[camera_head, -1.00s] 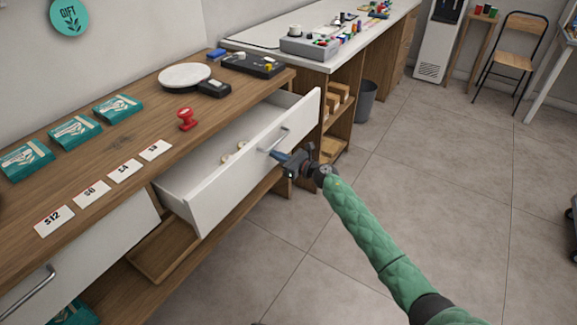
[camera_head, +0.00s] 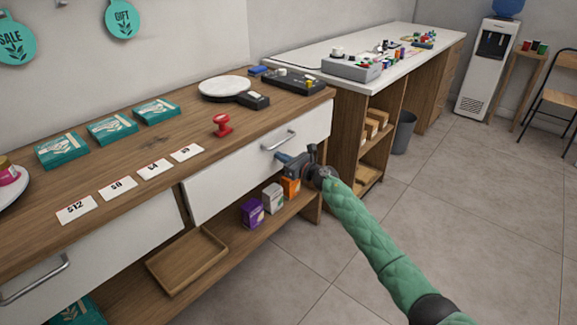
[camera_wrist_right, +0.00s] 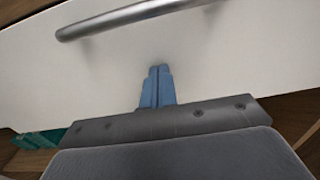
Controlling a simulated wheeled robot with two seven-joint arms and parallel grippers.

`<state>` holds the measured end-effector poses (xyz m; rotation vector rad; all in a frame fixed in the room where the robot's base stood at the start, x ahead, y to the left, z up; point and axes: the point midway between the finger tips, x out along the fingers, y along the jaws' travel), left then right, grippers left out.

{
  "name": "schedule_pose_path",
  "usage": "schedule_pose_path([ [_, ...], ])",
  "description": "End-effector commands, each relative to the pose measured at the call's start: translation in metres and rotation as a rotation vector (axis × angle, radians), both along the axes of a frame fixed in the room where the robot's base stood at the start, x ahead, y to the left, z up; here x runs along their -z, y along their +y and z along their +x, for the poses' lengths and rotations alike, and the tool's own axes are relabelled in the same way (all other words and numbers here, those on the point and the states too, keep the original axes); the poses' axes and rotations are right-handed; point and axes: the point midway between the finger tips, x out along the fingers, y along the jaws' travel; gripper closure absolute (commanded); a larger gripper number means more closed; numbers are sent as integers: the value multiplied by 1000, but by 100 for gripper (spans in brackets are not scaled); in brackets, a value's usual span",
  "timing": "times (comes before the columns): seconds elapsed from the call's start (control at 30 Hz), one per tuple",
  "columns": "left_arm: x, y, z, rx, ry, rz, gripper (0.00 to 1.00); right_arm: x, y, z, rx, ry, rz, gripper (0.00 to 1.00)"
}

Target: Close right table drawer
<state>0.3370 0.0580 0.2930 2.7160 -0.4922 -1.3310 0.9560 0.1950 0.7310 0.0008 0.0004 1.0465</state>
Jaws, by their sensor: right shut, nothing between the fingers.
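The right table drawer (camera_head: 235,172) has a white front with a metal bar handle (camera_head: 279,140). In the head view its front sits about flush under the wooden counter top, and its inside no longer shows. My right gripper (camera_head: 282,157) is just below the handle with its blue fingers pointing at the drawer front. In the right wrist view the fingers (camera_wrist_right: 158,84) are together and empty, against or very close to the white front (camera_wrist_right: 210,62), with the handle (camera_wrist_right: 140,17) above them. My left gripper is out of view.
The counter top (camera_head: 125,160) holds teal boxes, price cards, a red stamp (camera_head: 222,125) and a round scale. A wooden tray (camera_head: 187,261) and small boxes stand on the shelf below. Another left drawer (camera_head: 100,245) is at the lower left.

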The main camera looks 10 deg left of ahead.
Motion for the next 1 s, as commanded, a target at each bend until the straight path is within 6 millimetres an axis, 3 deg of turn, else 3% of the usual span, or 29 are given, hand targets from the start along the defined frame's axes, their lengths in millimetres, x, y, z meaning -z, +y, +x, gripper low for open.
schedule_pose_path([
  [0.4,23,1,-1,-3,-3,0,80,1,27,15,0,-1,-1,100],
  [1.0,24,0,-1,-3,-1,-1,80,-5,29,18,2,-5,4,100],
])
